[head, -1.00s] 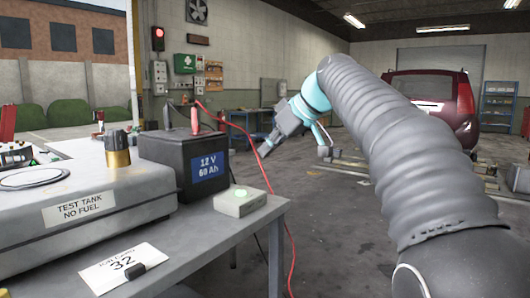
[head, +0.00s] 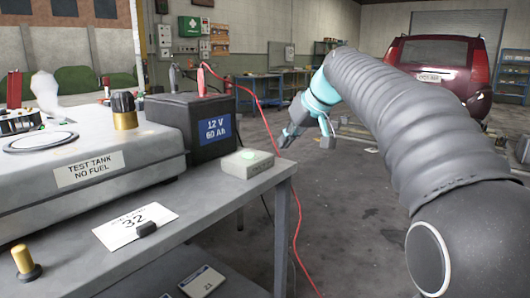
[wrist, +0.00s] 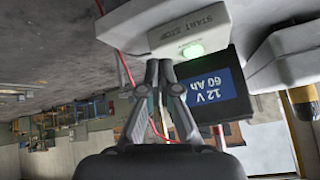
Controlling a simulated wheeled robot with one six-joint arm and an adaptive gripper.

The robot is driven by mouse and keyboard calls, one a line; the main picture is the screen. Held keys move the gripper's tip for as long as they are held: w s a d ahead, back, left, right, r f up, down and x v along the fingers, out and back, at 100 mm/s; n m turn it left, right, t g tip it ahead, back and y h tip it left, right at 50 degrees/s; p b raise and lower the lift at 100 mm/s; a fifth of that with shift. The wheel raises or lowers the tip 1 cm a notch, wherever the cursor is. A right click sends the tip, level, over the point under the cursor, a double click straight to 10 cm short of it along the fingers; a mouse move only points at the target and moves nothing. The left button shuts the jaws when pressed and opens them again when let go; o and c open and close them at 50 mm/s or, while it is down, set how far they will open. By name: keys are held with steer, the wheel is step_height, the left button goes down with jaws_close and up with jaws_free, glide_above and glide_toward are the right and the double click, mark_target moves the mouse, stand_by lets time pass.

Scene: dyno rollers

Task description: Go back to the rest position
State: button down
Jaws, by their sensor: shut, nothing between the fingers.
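My gripper (head: 287,141) is at the end of my outstretched arm, over open floor to the right of the bench. It is empty, and in the wrist view its fingertips (wrist: 159,66) are together. The wrist view is upside down. There the start/stop box (wrist: 188,28) with its lit green button and the black 12 V battery (wrist: 240,108) lie beyond the fingers. In the head view the same box (head: 247,163) sits on the bench corner in front of the battery (head: 172,119). I see a gap between gripper and box.
The bench (head: 262,188) fills the left, with a test tank (head: 150,158), a card marked 32 (head: 135,226) and a brass-based knob (head: 124,110). A red cable (head: 297,225) hangs off the bench edge. A red car (head: 430,72) stands at the back right.

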steer(key=s+d+f+m+h, duration=0.1)
steer(key=s+d+f+m, duration=0.1)
steer(key=s+f, duration=0.5)
steer(key=s+d+f+m+h, duration=0.1)
steer(key=s+d+f, duration=0.4)
steer(key=s, duration=1.1)
steer(key=s+d+f+m+h, duration=0.2)
steer(key=s+d+f+h, duration=0.1)
steer(key=s+f, duration=0.8)
steer(key=shift+s+d+f+m, duration=0.15)
steer(key=shift+m, duration=0.15)
